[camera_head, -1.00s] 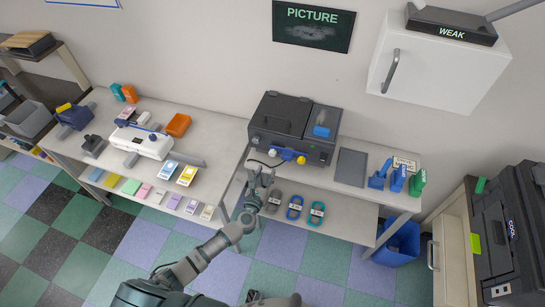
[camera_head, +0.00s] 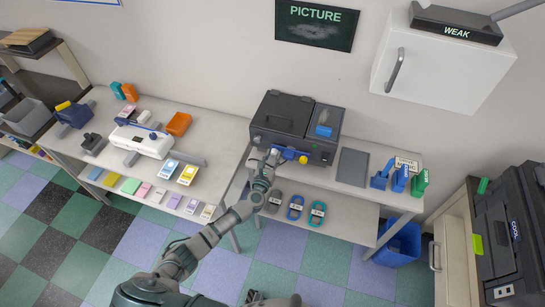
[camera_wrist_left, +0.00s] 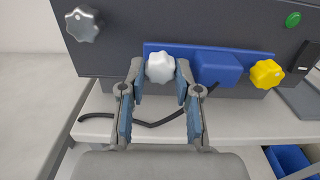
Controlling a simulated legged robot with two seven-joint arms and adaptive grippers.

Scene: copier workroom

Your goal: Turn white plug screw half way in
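The white plug screw (camera_wrist_left: 160,67) is a lobed white knob on the left part of a blue plate (camera_wrist_left: 222,50) at the machine's front. My left gripper (camera_wrist_left: 160,72) has one finger on each side of the screw. The fingers are apart and close to its edges; contact cannot be made out. In the head view my left gripper (camera_head: 267,157) reaches up to the machine front from below and partly covers the screw. A blue block and a yellow knob (camera_wrist_left: 267,74) sit right of the screw. My right gripper is not in view.
The black machine (camera_head: 290,112) stands on a pale table. A light grey knob (camera_wrist_left: 84,24) is up left of the plate. A black cable (camera_wrist_left: 150,124) lies on the tabletop below. A grey mat (camera_head: 353,167) and blue and green stands are to the right.

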